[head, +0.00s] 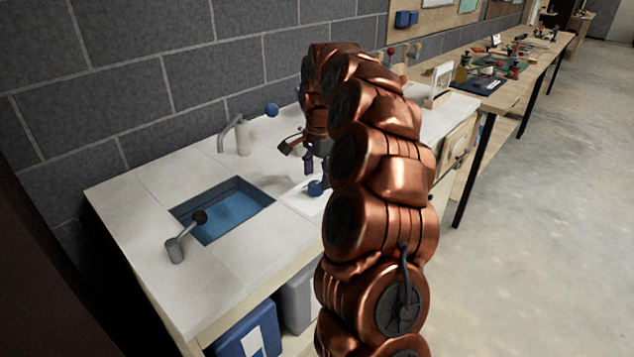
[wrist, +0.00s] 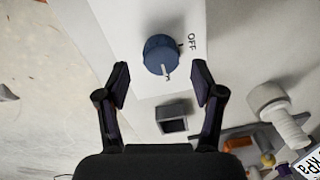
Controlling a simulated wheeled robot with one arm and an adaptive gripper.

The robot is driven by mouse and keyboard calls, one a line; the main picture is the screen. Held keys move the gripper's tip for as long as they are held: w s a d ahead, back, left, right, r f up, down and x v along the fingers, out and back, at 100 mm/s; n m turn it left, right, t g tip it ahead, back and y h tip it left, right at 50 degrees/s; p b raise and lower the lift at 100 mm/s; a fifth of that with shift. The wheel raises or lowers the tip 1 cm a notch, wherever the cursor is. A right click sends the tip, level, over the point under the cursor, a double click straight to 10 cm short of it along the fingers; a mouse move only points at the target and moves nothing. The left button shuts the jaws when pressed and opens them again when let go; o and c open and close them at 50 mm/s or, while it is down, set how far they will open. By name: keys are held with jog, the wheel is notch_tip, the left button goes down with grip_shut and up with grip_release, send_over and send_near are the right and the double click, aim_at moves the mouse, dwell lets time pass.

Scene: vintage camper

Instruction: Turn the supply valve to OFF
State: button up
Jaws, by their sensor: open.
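The supply valve is a round blue knob (wrist: 160,50) on a white panel (wrist: 125,25) in the wrist view. A light pointer mark on the knob faces down in that picture, toward my gripper. The printed OFF label (wrist: 192,41) is to the knob's right, with a small dark mark between them. My gripper (wrist: 161,76) is open and empty, its fingertips apart on either side just below the knob. I see no contact. In the head view, a blue knob (head: 316,188) shows beside my gripper (head: 309,163), partly covered by my arm.
A blue sink basin (head: 228,213) is set in the pale counter (head: 125,205). A lever with a black ball (head: 180,242) stands at its front, and a tap (head: 238,135) behind it. In the wrist view, a dark square socket (wrist: 172,117) sits between the fingers.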

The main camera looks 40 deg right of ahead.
aim_at(317, 183)
jog(key=shift+w+f, duration=0.1)
jog(key=shift+f, duration=1.4)
jog(key=shift+c, duration=0.3)
jog(key=c, duration=1.1)
